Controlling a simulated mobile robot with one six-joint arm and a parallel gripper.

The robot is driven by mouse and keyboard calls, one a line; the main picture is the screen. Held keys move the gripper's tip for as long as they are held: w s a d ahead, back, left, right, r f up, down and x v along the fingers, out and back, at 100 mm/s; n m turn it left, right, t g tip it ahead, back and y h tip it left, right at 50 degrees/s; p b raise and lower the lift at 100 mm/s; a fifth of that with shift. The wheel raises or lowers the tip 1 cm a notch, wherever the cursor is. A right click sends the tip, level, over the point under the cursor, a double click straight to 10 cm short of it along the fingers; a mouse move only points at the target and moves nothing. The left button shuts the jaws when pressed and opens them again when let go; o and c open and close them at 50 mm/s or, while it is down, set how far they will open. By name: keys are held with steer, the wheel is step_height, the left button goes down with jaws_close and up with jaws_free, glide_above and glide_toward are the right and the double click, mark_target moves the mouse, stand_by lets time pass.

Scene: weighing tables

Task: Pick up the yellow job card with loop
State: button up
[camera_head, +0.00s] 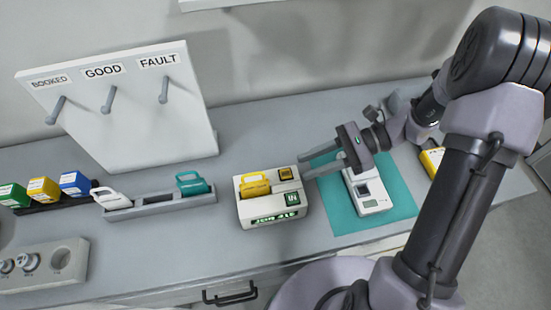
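A yellow card-like piece with a raised loop (255,185) sits in the left slot of a white box-shaped holder (245,209) near the middle of the table. The holder has a dark green label on its front, which I cannot read fully. My gripper (306,165) is just right of the holder, above the left edge of the teal mat. Its two fingers point left toward the holder and stand apart, with nothing seen between them. I cannot tell whether a fingertip touches the holder.
A white scale-like device (370,201) stands on the teal mat (343,222) below my gripper. A grey tray (150,208) holds a white and a teal looped piece. A pegboard (125,120) stands behind. Another yellow item (432,161) lies right. Front-middle table is clear.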

mark_target(246, 190)
steer(key=b+x, duration=0.1)
steer(key=x, duration=0.4)
steer(key=b+x, duration=0.2)
steer(key=x, duration=0.4)
steer(key=r+b+x, duration=0.1)
steer(key=x, duration=0.5)
steer(key=shift+s+a+r, duration=0.1)
steer(key=shift+s+a, duration=0.1)
steer(key=shift+s, duration=0.2)
steer(key=shift+d, duration=0.1)
jaws_close()
